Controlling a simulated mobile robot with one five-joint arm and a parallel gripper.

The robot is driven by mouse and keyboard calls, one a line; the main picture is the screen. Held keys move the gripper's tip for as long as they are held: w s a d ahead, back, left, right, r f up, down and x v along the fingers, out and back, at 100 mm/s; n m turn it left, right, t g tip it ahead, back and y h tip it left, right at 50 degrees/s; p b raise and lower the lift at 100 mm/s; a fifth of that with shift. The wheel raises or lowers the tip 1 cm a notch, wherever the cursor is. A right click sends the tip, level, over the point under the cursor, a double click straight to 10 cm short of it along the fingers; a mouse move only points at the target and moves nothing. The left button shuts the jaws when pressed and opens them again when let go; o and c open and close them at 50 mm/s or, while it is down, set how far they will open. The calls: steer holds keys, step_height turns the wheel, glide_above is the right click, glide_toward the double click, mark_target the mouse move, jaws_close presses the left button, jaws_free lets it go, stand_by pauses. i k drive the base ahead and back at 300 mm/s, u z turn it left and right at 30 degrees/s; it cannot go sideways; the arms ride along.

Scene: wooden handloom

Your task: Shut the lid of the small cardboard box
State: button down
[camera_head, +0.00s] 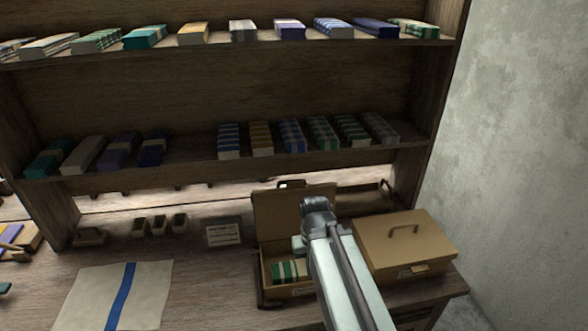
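A small cardboard box (290,292) stands open on the wooden bench, with green and white folded cloth (284,271) inside. Its lid (275,212) is raised nearly upright at the back, with a dark handle at its top edge. My gripper (318,208) is at the end of my pale arm, in front of the lid's right part in the picture. My arm covers the right side of the box. The fingers cannot be made out, and I cannot tell whether the gripper touches the lid.
A second cardboard box (405,249), closed and with a handle on top, stands close on the right. A small sign (224,235) stands left of the open box. A cloth with a blue stripe (145,290) lies front left. Shelves of folded cloth rise behind.

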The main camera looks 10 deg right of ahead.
mark_target(277, 216)
steer(key=u, duration=3.65)
steer(key=k, duration=0.45)
steer(key=z, duration=1.4)
steer(key=i, duration=0.5)
